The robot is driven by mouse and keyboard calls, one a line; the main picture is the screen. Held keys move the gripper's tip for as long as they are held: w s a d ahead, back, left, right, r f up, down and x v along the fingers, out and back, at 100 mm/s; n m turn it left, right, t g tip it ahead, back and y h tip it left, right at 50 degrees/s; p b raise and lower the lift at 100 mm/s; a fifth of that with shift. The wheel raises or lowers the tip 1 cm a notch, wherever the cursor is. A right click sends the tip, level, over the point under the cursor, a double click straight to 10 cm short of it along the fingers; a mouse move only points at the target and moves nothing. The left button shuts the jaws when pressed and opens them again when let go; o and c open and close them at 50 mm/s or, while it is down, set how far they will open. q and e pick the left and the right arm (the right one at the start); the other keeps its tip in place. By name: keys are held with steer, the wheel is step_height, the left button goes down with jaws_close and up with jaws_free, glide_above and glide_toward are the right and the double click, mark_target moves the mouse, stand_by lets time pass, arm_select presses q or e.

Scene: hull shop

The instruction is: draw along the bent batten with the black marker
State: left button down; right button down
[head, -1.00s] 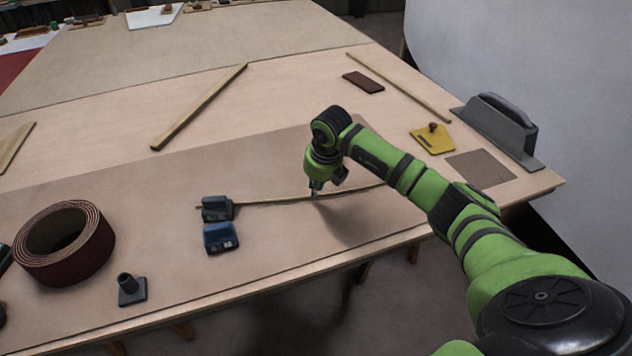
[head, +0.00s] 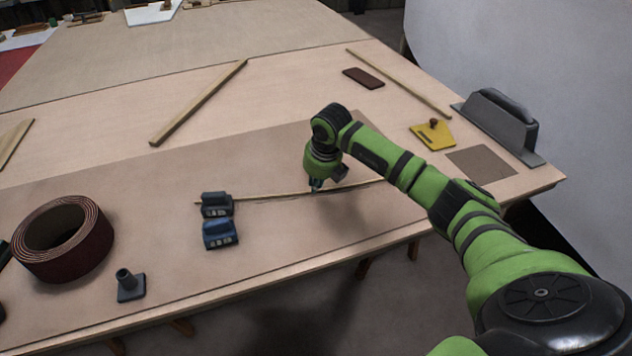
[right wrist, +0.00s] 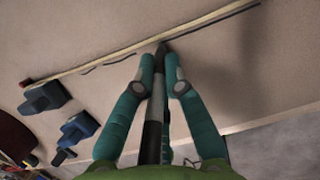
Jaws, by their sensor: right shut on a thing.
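My right gripper (head: 316,186) is shut on the black marker, which points down to the board beside the batten (head: 270,195). In the right wrist view, the teal fingers (right wrist: 160,85) hold the dark marker (right wrist: 153,130), its tip close to the batten's near edge. The thin pale batten (right wrist: 110,58) runs nearly straight there. Dark lines show along its near side, left and right of the tip, the left one wavy and slightly apart. A dark grey weight (head: 216,205) stands at the batten's left end. A blue weight (head: 220,235) stands nearer, apart from it. My left gripper is out of view.
A dark red roll (head: 62,240) and a small grey stand (head: 129,285) are at the left front. A wooden strip (head: 200,102), a brown block (head: 363,78), a yellow plate (head: 433,135) and a grey handled tool (head: 497,125) lie around. The table's front edge is close by.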

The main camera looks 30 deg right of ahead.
steer(key=shift+f, duration=0.3)
stand_by(1.0)
steer(key=shift+a, duration=0.1)
steer(key=shift+w+a+b, duration=0.2)
steer(key=shift+a+b, duration=0.1)
steer(key=shift+a, duration=0.25)
steer(key=shift+a, duration=0.1)
steer(key=shift+w+a, duration=0.3)
steer(key=shift+a, duration=0.25)
steer(key=shift+w+a, duration=0.1)
steer(key=shift+a, duration=0.05)
steer(key=shift+w+a, duration=0.2)
steer(key=shift+a, duration=0.2)
steer(key=shift+r, duration=0.1)
